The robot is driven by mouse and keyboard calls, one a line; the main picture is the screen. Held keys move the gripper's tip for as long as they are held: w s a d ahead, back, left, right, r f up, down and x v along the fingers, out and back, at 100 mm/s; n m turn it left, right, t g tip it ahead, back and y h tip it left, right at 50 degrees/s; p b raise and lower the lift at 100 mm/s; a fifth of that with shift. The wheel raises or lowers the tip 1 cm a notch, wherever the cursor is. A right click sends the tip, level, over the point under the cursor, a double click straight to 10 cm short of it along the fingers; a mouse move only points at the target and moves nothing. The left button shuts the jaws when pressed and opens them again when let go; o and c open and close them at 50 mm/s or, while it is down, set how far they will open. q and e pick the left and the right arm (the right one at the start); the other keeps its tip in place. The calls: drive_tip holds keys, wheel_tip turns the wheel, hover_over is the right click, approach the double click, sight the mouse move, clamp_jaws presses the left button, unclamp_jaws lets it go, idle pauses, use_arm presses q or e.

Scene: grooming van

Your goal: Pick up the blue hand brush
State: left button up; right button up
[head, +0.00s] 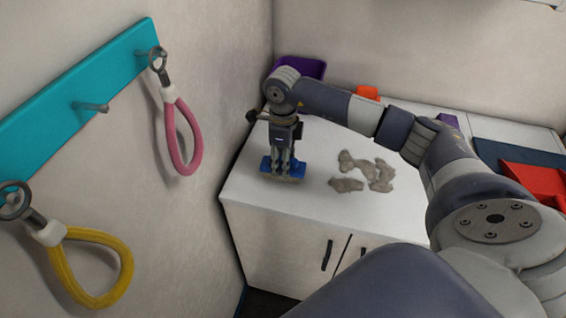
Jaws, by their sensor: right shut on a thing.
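The blue hand brush (296,168) is on or just above the white counter top, near its left front corner; I cannot tell if it touches the surface. My right gripper (283,160) points straight down over it and is shut on it. The fingers hide the middle of the brush, and its blue ends show on both sides. My right arm reaches in from the right across the counter. My left gripper is not in view.
Clumps of grey-beige fur (367,172) lie on the white counter (318,205) right of the brush. A purple bin (312,68) and an orange thing (367,92) stand behind. A red dustpan-like thing (535,178) lies at right. A teal rack (70,95) with pink (183,140) and yellow loops (92,270) is on the left wall.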

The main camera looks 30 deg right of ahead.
drive_tip(key=shift+r, duration=0.25)
wheel_tip(320, 180, up, 2)
drive_tip(key=shift+w+r+b, duration=0.1)
drive_tip(key=shift+r+b, duration=0.1)
drive_tip(key=shift+b, duration=0.8)
drive_tip(key=s+a+r+b, duration=0.2)
drive_tip(key=s+b, duration=0.3)
drive_tip(key=s, duration=1.1)
drive_tip(key=shift+a, duration=0.45)
